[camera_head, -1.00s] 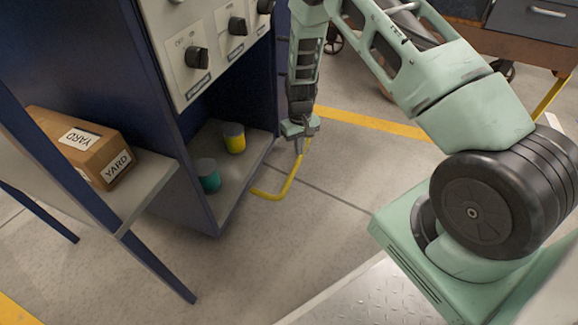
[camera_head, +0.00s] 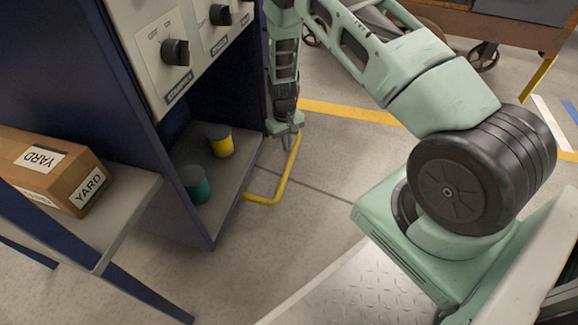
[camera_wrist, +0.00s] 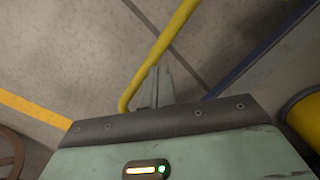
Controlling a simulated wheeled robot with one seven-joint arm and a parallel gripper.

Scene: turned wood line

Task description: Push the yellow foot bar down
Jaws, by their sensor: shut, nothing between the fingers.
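The yellow foot bar (camera_head: 284,182) is a bent yellow rod near the floor at the foot of the dark blue cabinet. Its far end is partly hidden by my gripper. My gripper (camera_head: 287,147) points down at the bar's far part, shut and empty. In the wrist view the bar (camera_wrist: 158,50) runs diagonally past the left side of the shut fingertips (camera_wrist: 158,72). I cannot tell whether they touch it.
The cabinet carries knobs (camera_head: 175,52) on its panel. A cardboard box (camera_head: 60,172) sits on a side table at left. The floor right of the bar is clear.

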